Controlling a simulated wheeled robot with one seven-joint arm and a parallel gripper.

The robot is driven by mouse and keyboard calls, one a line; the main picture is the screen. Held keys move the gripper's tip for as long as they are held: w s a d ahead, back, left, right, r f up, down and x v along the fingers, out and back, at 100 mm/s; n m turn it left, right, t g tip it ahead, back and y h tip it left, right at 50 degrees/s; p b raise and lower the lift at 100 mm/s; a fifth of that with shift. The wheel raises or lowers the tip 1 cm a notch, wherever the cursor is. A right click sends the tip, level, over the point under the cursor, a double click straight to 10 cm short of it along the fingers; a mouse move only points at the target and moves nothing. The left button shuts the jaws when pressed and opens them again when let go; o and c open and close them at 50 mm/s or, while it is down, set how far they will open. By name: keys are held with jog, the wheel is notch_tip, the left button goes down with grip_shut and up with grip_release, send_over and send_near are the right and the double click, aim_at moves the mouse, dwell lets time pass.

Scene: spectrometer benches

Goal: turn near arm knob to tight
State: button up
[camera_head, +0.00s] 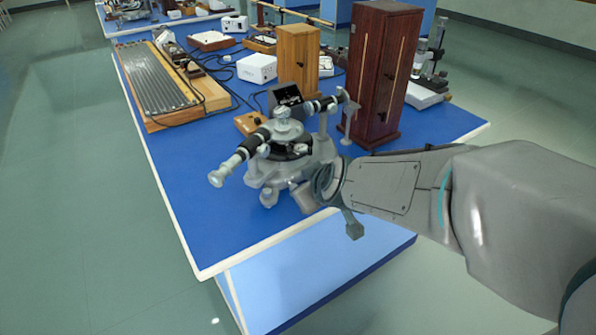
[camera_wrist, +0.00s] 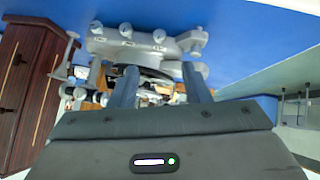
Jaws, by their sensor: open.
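The grey spectrometer (camera_head: 282,175) stands near the front edge of the blue bench, with its black-and-grey telescope tube (camera_head: 238,159) pointing to the lower left. My gripper (camera_wrist: 160,70) is open, its two fingers apart, reaching in low at the right side of the spectrometer base. In the wrist view, the base arm (camera_wrist: 145,43) lies just past the fingertips, with several small round knobs (camera_wrist: 126,30) along it. I cannot tell which of these is the near arm knob, or whether a finger touches anything. In the head view my wrist hides the spectrometer's right side and most of the gripper.
A tall dark red wooden cabinet (camera_head: 378,75) stands close behind my wrist, and it also shows at left in the wrist view (camera_wrist: 28,85). A lighter wooden box (camera_head: 298,58) and a slotted board (camera_head: 152,80) stand farther back. The bench front left (camera_head: 205,215) is clear.

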jog(key=b+x, duration=0.6)
jog(key=x, duration=0.6)
jog(key=shift+w+f, duration=0.2)
jog(key=shift+f, duration=0.05)
jog(key=shift+w+a+f+b, duration=0.2)
jog(key=shift+w+b, duration=0.1)
jog(key=shift+w, duration=0.1)
grip_shut()
